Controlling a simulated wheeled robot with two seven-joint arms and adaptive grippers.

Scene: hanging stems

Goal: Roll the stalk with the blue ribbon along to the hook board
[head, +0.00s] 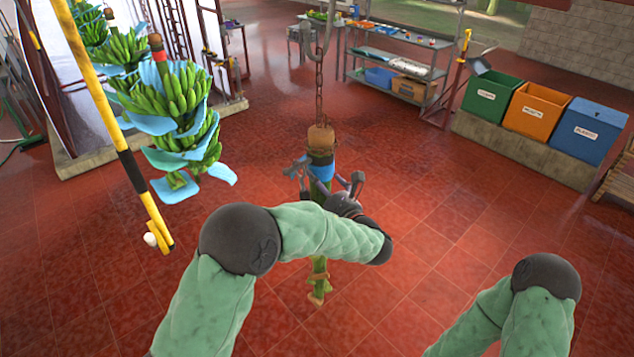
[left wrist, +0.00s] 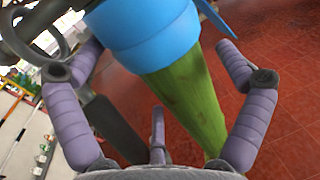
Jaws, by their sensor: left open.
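The stalk (head: 319,266) hangs upright from a chain in the middle of the head view, with a brown top and a bare green stem. The blue ribbon (head: 322,171) is wrapped around it below the top. In the left wrist view the ribbon (left wrist: 145,35) and green stem (left wrist: 185,95) fill the middle. My left gripper (head: 331,183) is at the ribbon's height, its fingers (left wrist: 160,60) open and spread on either side of the stalk. My arm hides part of the stem in the head view. My right gripper is out of view. I cannot make out a hook board.
The hanging chain (head: 319,85) runs up from the stalk. Green banana bunches with blue sheets (head: 180,105) hang at left, beside a yellow-black pole (head: 135,170). Green (head: 490,96), orange (head: 537,110) and blue bins (head: 588,131) stand at right. A metal shelf (head: 400,60) stands behind. Red tiled floor is open between.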

